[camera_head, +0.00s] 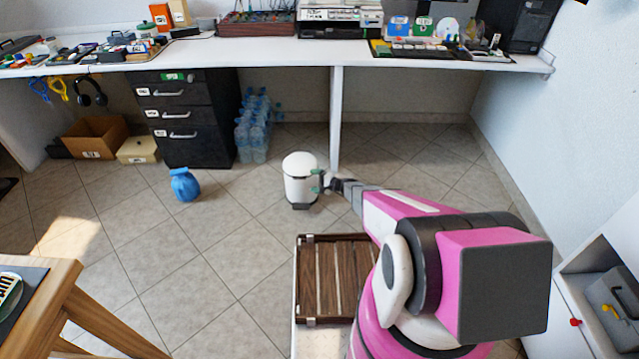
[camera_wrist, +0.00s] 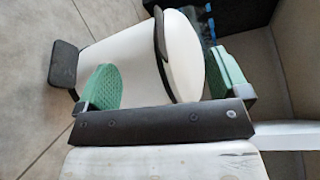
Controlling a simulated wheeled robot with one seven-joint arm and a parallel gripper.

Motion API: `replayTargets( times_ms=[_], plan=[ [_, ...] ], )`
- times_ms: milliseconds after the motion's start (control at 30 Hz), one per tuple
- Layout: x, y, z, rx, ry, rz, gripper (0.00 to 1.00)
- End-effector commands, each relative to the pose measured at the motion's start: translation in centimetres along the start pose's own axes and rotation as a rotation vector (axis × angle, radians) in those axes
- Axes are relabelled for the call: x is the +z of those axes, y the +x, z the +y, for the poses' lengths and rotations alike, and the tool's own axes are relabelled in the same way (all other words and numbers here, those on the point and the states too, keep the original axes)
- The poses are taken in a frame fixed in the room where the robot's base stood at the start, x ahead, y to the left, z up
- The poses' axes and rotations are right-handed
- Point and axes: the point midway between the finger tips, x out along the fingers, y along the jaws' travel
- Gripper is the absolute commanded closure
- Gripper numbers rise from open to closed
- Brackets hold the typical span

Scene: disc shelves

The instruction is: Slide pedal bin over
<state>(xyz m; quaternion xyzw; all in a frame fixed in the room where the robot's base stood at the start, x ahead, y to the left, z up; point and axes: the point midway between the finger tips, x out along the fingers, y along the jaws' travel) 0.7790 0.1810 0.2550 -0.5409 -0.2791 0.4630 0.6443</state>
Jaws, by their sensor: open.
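The white pedal bin (camera_head: 299,180) stands upright on the tiled floor, in front of the desk leg, in the head view. In the wrist view the bin (camera_wrist: 130,57) fills the upper middle, with its black pedal at the left and a black band around the lid rim. My gripper (camera_head: 319,182) is at the bin's right side. Its green finger pads also show in the wrist view (camera_wrist: 165,82), spread wide apart. The pads lie close to the bin's body and lid; I cannot tell whether they touch it.
Wrapped water bottles (camera_head: 253,130) and a black drawer unit (camera_head: 185,120) stand behind. The desk leg (camera_head: 336,118) is just behind the bin.

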Motion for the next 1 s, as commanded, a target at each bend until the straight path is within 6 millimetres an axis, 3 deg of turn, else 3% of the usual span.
replayTargets(
  times_ms=[200,400,600,933,1000],
  plan=[
    [-0.1,4.0,0.1,0.001,-0.001,-0.002,0.06],
    [-0.1,6.5,0.1,0.000,0.000,-0.002,0.06],
    [0.0,7.6,0.1,0.001,0.000,0.000,0.06],
    [0.0,7.7,0.0,0.000,0.000,0.000,0.06],
    [0.0,7.7,0.0,0.000,0.000,0.000,0.29]
  ],
)
